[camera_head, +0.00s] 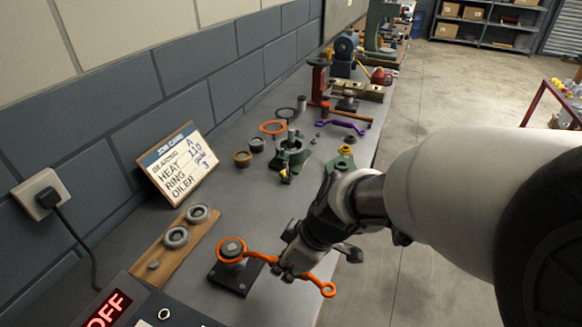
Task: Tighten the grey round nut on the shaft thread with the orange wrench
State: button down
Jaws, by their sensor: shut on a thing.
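The orange wrench (262,258) lies roughly level over the near part of the bench, with a large ring at its left end and a small ring at its right end. My gripper (287,265) is shut on its handle. The large ring surrounds the grey round nut (232,246) in this view. I cannot tell whether the ring is fully seated on the nut. The nut sits above a dark base block (237,285). The shaft thread is hidden by the nut and ring.
A wooden board (168,262) with grey rings stands left of the wrench. Behind it are a job card (178,165) and a green casing part (291,152). A control box reading OFF (108,312) is at the near left. A purple wrench (341,126) lies farther back.

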jog(key=shift+w, duration=0.25)
jog(key=shift+w+d+r, duration=0.1)
dwell(0.8)
jog(key=shift+r, duration=0.1)
jog(key=shift+r+p, duration=0.45)
jog(key=shift+r, duration=0.3)
jog(key=shift+r+p, duration=1.2)
jog(key=shift+r, duration=0.85)
